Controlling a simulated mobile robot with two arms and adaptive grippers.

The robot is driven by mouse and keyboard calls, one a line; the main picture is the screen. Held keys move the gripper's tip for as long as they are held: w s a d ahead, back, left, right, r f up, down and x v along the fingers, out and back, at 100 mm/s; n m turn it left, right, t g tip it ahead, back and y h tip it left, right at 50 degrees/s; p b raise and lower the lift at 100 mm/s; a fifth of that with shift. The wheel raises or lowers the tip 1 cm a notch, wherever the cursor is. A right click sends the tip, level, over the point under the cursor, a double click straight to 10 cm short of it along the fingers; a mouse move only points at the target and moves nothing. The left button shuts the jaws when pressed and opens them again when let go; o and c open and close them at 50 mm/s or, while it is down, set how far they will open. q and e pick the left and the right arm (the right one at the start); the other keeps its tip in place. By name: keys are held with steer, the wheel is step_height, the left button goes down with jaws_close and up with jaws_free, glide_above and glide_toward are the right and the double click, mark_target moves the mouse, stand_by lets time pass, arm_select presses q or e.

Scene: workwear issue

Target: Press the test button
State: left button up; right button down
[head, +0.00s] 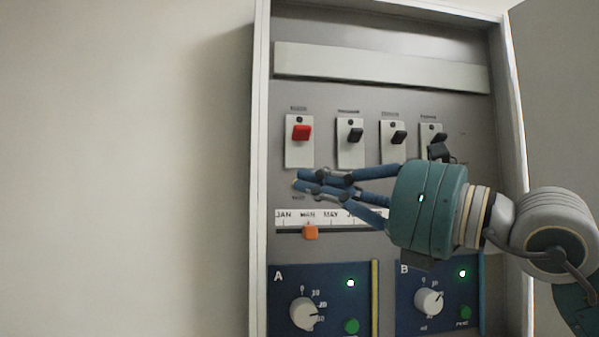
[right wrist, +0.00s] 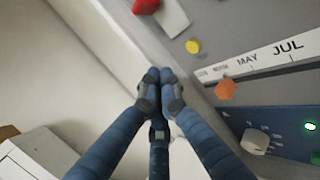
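A round yellow button (right wrist: 193,46) shows on the grey panel in the right wrist view, between the red switch and the month scale. No readable label tells me it is the test button. In the head view my right gripper's fingers largely cover that spot. My right gripper (head: 300,181) reaches in from the right, in front of the panel. In the right wrist view its fingertips (right wrist: 160,86) are together with nothing between them, below and left of the yellow button and apart from it in the picture. My left gripper is not in view.
A red switch (head: 301,132) and several black switches (head: 355,135) sit above. Below are the month scale (head: 284,214) with its orange slider (head: 310,232) and blue modules A (head: 279,299) and B (head: 405,291) with knobs and green buttons. The cabinet's white frame (head: 257,200) borders the left.

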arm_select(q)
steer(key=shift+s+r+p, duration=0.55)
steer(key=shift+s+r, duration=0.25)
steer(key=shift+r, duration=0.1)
arm_select(e)
steer(key=shift+w+a, duration=0.2)
steer(key=shift+w, duration=0.8)
steer(key=shift+w+a, duration=0.2)
steer(key=shift+w, duration=0.75)
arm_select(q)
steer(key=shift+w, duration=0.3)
arm_select(e)
steer(key=shift+w+a, duration=0.1)
steer(key=shift+w, duration=0.35)
